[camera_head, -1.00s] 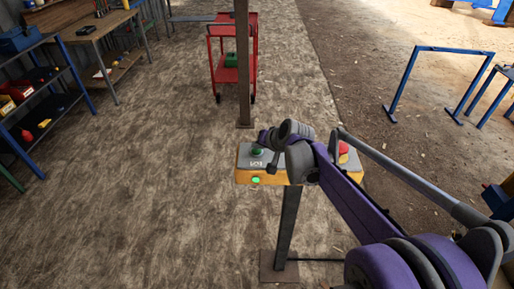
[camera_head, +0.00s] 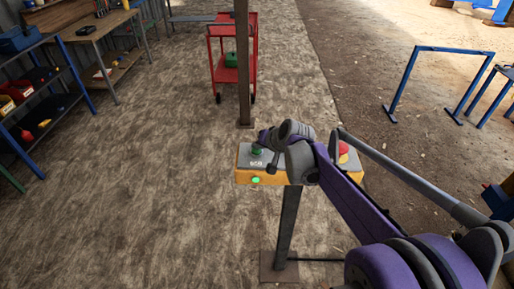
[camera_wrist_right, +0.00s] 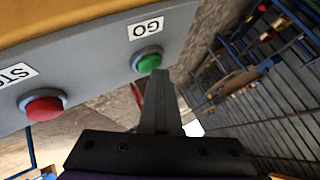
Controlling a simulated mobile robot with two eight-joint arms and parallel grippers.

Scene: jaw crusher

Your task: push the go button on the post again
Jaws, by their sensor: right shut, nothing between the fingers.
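The control box (camera_head: 245,175), with a grey top and yellow sides, sits on the post (camera_head: 287,225). The green go button (camera_head: 257,152) is at its left end; it also shows in the wrist view (camera_wrist_right: 148,61) below the GO label. My right gripper (camera_head: 262,141) is over the box's far left side. In the wrist view its shut, empty fingers (camera_wrist_right: 158,76) reach up to the lower edge of the green button. I cannot tell whether they touch it. My left gripper is not in view.
A red stop button (camera_wrist_right: 43,104) is on the same box, partly behind my arm in the head view. A green light (camera_head: 255,180) glows on the front. A pillar (camera_head: 243,70) and red cart (camera_head: 217,74) stand beyond.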

